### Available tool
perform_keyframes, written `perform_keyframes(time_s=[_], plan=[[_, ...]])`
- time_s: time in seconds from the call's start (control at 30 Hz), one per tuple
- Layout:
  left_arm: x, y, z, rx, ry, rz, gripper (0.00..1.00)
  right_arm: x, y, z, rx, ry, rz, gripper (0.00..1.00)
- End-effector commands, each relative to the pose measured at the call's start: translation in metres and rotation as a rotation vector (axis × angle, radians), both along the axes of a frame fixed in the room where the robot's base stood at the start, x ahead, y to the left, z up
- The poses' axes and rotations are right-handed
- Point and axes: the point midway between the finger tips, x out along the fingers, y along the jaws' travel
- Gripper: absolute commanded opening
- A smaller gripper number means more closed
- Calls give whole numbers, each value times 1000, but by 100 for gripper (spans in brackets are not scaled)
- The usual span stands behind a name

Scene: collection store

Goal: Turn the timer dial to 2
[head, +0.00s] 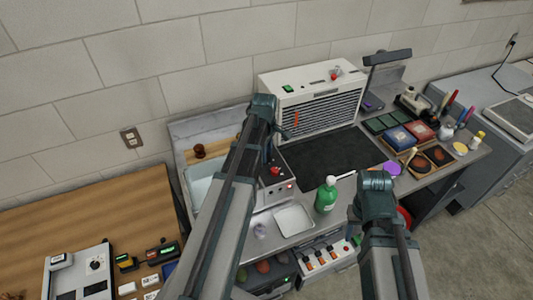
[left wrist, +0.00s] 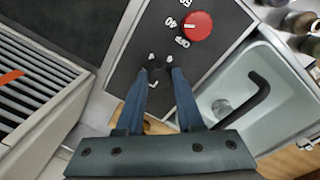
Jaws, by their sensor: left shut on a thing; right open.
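The dark control panel (left wrist: 126,78) fills the middle of the left wrist view. A small dark dial (left wrist: 157,74), seemingly the timer dial, has small white marks around it, too small to read. My left gripper (left wrist: 157,79) is shut on this dial, one finger on each side. The dial's pointer is hidden or too dark to tell. A red knob (left wrist: 198,26) with 40 and OFF marks beside it is apart from the fingers; it also shows in the head view (head: 276,170). My right gripper (head: 375,184) is over the bench front, holding nothing I can see; its fingertips are hidden.
A sink (left wrist: 245,85) lies beside the panel. A white vented unit (head: 318,82) stands behind the dark mat (head: 330,160). A green bottle (head: 326,198) and a white tray (head: 294,220) stand near my arms. Paint boxes and jars crowd the bench's right.

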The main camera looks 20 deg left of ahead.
Motion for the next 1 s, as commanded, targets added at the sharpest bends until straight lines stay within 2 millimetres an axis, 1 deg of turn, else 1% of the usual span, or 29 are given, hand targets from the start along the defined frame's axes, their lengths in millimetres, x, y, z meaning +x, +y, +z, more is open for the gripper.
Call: perform_keyframes(time_s=[0.17, 0.37, 1.0], plan=[[0, 0, 0, 0, -1, -38, 0, 0, 0, 0, 0, 0, 0, 50], [0, 0, 0, 0, -1, -158, 0, 0, 0, 0, 0, 0, 0, 50], [1, 1, 0, -1, 0, -740, 0, 0, 0, 0, 0, 0, 0, 50]])
